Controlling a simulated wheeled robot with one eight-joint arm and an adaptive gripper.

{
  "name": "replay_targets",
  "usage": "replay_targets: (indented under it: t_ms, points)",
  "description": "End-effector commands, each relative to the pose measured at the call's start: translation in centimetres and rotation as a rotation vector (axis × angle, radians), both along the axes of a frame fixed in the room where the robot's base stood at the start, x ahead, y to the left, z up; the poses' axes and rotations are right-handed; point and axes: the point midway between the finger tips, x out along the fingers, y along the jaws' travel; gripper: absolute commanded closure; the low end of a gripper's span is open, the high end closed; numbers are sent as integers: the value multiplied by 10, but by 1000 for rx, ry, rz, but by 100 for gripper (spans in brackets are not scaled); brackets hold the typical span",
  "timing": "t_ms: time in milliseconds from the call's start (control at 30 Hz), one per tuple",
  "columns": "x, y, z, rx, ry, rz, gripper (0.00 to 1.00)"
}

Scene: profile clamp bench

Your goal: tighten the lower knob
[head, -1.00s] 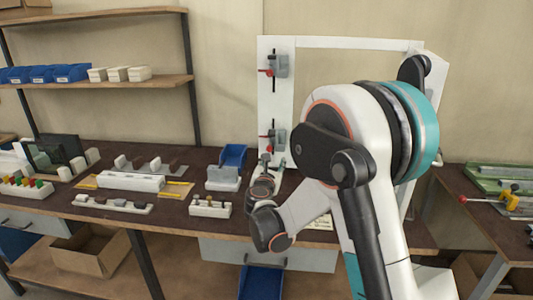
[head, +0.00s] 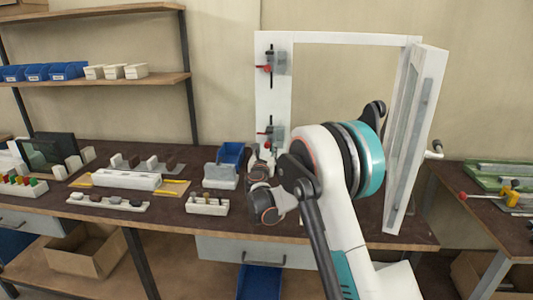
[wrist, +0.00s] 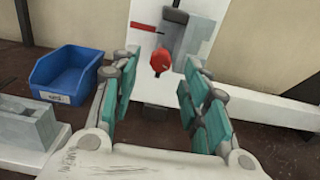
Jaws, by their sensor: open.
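The lower knob (wrist: 162,60) is red and sits on the lower clamp (wrist: 187,40) on the white frame post. In the wrist view it lies between and just beyond the fingertips of my gripper (wrist: 155,75), which is open, with teal pads on both sides. I see no contact with the knob. In the head view the lower clamp (head: 276,138) is on the left post (head: 273,95) of the white frame, and my gripper (head: 259,160) is just below and left of it. A similar upper clamp (head: 276,62) with its own red knob is higher on the post.
A blue bin (wrist: 70,75) stands left of my gripper. A grey block (wrist: 28,120) is in front of it. The open white sash (head: 415,140) stands at the right. White trays with small parts (head: 108,202) lie along the bench at the left.

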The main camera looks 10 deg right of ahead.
Motion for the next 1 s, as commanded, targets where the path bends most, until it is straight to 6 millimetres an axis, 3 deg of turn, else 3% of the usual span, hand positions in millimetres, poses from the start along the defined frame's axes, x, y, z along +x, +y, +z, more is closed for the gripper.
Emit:
replay_targets:
  t_ms: [200, 567, 767, 1000]
  points:
    - [23, -7, -1, 0, 0, -1, 58]
    - [27, -9, 0, 1, 0, 0, 58]
    - [27, -9, 0, 1, 0, 0, 99]
    - [27, -9, 0, 5, -2, 0, 100]
